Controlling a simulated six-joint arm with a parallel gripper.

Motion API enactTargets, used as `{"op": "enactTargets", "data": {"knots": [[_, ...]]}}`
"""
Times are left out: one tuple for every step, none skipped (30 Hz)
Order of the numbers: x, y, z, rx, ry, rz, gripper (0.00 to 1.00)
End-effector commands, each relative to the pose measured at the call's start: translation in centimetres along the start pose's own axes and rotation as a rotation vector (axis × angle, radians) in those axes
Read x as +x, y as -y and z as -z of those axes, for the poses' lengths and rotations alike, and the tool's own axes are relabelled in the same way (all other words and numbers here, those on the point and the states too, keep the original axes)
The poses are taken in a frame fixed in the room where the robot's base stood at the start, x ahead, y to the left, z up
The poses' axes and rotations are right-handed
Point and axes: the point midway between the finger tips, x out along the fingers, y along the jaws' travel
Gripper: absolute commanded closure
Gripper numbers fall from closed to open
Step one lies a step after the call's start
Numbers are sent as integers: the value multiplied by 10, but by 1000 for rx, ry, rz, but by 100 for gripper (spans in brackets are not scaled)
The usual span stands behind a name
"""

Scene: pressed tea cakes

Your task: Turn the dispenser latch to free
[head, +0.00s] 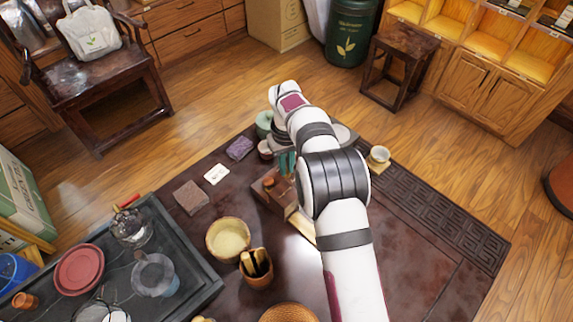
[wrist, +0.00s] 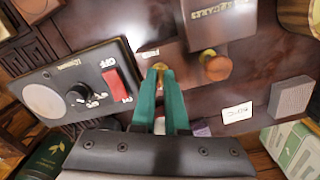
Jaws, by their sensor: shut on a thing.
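The dispenser (head: 272,192) is a reddish-brown wooden box on the dark table, just below my gripper in the head view. In the wrist view its face (wrist: 185,62) shows two round knobs. A small brass-orange piece, apparently the latch (wrist: 159,66), sits between the tips of my teal fingers. My gripper (wrist: 160,78) is shut on it; the fingertips hide part of it, and its turned position cannot be read. A larger orange-brown knob (wrist: 215,65) stands just right of the fingers, apart from them. In the head view my gripper (head: 287,163) is partly hidden by my arm.
A black control box (wrist: 80,85) with a red switch and dial lies close left of my fingers in the wrist view. A white card (head: 216,174), a brown block (head: 191,197), a bowl (head: 228,239) and a tool cup (head: 257,268) lie left of and below the dispenser.

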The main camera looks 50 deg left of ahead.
Motion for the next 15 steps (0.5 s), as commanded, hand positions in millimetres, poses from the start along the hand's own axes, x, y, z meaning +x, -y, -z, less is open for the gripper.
{"op": "enactTargets", "data": {"knots": [[0, 0, 0, 41, -2, 0, 100], [0, 0, 0, 70, -2, 0, 100], [0, 0, 0, 107, -2, 0, 100], [0, 0, 0, 136, -2, 0, 100], [0, 0, 0, 165, -2, 0, 100], [0, 0, 0, 202, -2, 0, 100], [0, 0, 1, 231, -2, 0, 100], [0, 0, 1, 260, -2, 0, 100], [0, 0, 1, 297, -2, 0, 100], [0, 0, 1, 326, -2, 0, 100], [0, 0, 1, 354, -2, 0, 100], [0, 0, 1, 392, -2, 0, 100], [0, 0, 1, 420, -2, 0, 100], [0, 0, 1, 449, -3, 0, 100], [0, 0, 1, 487, -3, 0, 100]]}}
